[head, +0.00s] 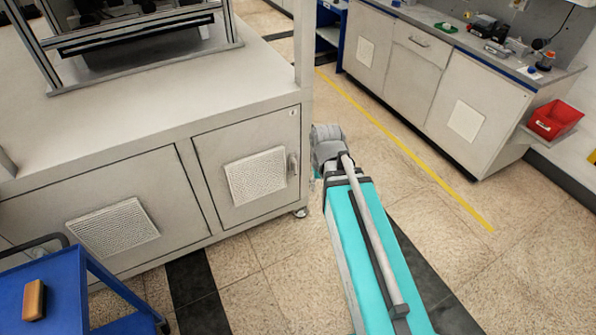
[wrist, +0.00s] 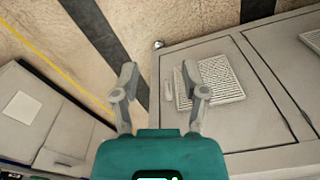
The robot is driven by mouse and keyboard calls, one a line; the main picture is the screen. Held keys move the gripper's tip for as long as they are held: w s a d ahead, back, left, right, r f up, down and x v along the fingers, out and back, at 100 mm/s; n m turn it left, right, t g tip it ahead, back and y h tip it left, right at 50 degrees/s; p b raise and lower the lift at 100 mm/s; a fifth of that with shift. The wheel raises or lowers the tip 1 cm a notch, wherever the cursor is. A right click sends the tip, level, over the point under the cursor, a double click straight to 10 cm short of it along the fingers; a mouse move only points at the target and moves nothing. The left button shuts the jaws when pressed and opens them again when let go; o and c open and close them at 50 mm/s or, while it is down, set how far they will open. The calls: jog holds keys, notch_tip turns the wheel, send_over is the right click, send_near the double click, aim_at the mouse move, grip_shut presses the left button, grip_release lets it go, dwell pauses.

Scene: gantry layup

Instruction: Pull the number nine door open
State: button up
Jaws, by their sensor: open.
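A pale grey cabinet door (head: 246,185) with a white vent panel is on the right of the machine base in the head view. It looks closed in its frame. Its upright handle (head: 292,165) is near its right edge. In the wrist view the same door (wrist: 205,115) shows with its small handle (wrist: 167,90) beside the vent. No number is readable on any door. My gripper (wrist: 159,76) is open, with its two fingers apart and the handle seen between them. Contact cannot be told. In the head view my gripper is mostly hidden behind my arm.
A wider vented door (head: 110,215) is to the left. A blue cart (head: 60,295) with a brown block (head: 34,299) stands at the front left. A bench (head: 460,95) with a red bin (head: 554,120) is at the right. Tiled floor (head: 270,270) in front of the door is clear.

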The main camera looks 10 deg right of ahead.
jog(key=w+a+f+b, duration=0.2)
jog(key=w+f+b, duration=0.3)
jog(key=w+f, duration=0.15)
jog(key=n+t+b, duration=0.1)
jog(key=t+b, duration=0.3)
jog(key=b, duration=1.6)
send_near(295, 166)
jog(key=shift+s+d+r, duration=0.3)
jog(key=shift+r, duration=0.2)
jog(key=shift+f, duration=0.1)
jog(key=b+x, duration=0.8)
jog(key=x, duration=0.1)
jog(key=b+x, duration=0.4)
jog(key=shift+w+a+f, duration=0.2)
jog(key=shift+a, duration=0.05)
jog(key=shift+c, duration=0.3)
grip_shut()
